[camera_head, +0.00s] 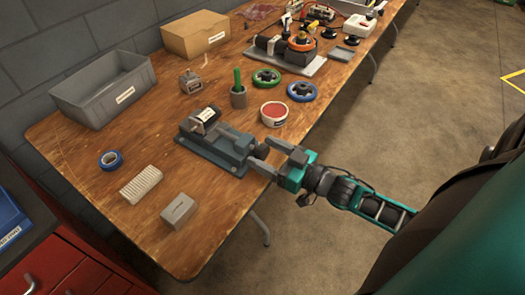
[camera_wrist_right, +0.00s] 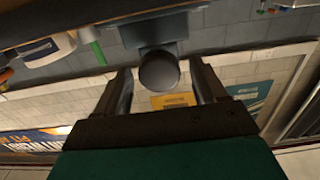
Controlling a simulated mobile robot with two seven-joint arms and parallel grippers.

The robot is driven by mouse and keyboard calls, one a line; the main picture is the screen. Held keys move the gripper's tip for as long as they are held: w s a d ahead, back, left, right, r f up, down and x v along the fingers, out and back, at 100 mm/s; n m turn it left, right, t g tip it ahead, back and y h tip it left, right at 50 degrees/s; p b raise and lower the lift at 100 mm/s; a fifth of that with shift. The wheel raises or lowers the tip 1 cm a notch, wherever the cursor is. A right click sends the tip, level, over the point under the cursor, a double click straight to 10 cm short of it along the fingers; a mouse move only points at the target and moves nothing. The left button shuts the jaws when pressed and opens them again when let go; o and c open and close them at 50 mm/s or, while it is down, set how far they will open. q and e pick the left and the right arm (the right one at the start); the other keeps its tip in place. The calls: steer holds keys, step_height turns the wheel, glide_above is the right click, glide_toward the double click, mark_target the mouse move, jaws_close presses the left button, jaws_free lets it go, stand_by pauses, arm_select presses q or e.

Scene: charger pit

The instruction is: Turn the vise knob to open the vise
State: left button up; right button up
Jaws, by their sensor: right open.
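In the right wrist view the knob (camera_wrist_right: 159,71) shows as a dark disc. My right gripper (camera_head: 266,155) is open, its two fingers on either side of the knob. In the wrist view the fingers (camera_wrist_right: 162,82) stand apart with gaps to the knob; I cannot tell whether they reach fully around it. My left gripper is not in view.
A red-and-white round tub (camera_head: 274,113), a grey cup with a green-handled tool (camera_head: 238,97) and blue and green wheels (camera_head: 302,91) stand behind the vise. A grey block (camera_head: 178,210), a ribbed white block (camera_head: 141,184) and blue tape (camera_head: 110,159) lie left. A grey bin (camera_head: 104,88) stands behind.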

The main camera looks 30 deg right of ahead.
steer(key=shift+w+a, duration=0.3)
steer(key=shift+w, duration=0.35)
steer(key=shift+c, duration=0.4)
steer(key=c, duration=0.9)
